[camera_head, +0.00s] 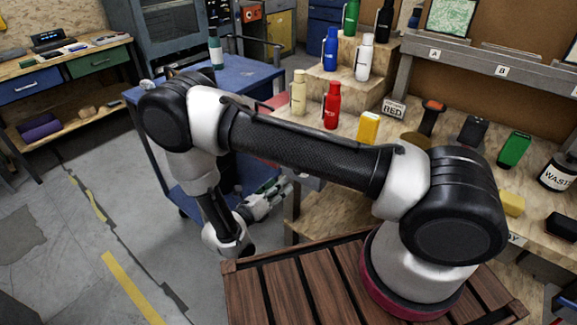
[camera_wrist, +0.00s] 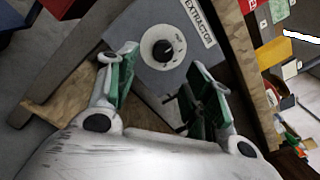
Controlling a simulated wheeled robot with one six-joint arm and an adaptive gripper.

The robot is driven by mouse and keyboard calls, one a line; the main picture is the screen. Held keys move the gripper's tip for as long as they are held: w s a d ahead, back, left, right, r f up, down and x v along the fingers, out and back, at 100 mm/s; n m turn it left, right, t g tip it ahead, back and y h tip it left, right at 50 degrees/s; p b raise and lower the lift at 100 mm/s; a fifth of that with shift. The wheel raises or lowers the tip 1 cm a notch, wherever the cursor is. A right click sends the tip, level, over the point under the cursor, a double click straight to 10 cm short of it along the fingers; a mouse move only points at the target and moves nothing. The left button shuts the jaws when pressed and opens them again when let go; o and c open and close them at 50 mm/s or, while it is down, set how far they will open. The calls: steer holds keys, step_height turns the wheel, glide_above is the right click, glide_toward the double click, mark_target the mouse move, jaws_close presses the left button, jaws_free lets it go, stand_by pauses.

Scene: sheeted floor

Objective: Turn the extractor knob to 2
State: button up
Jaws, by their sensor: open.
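The extractor knob (camera_wrist: 163,50) is a round black knob on a pale dial, set in a grey panel (camera_wrist: 133,37) with a label reading EXTRACTOR (camera_wrist: 198,22). The numbers on the dial are too small to read. My gripper (camera_wrist: 158,82) is open, its two green-padded fingers spread below the knob in the wrist view, apart from it and with nothing between them. In the head view my gripper (camera_head: 266,200) is low beside the wooden workbench, and the knob cannot be made out there.
A blue cart (camera_head: 245,78) stands behind my arm. The workbench (camera_head: 300,125) holds several bottles, a yellow block (camera_head: 369,127), a green item (camera_head: 514,149) and a WASTE jar (camera_head: 558,173). Open floor (camera_head: 60,255) lies at the left.

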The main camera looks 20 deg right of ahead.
steer(key=x, duration=0.7)
steer(key=shift+w+d+r+n, duration=0.15)
steer(key=shift+d+r+n, duration=0.1)
steer(key=shift+r+n, duration=0.05)
steer(key=c, duration=1)
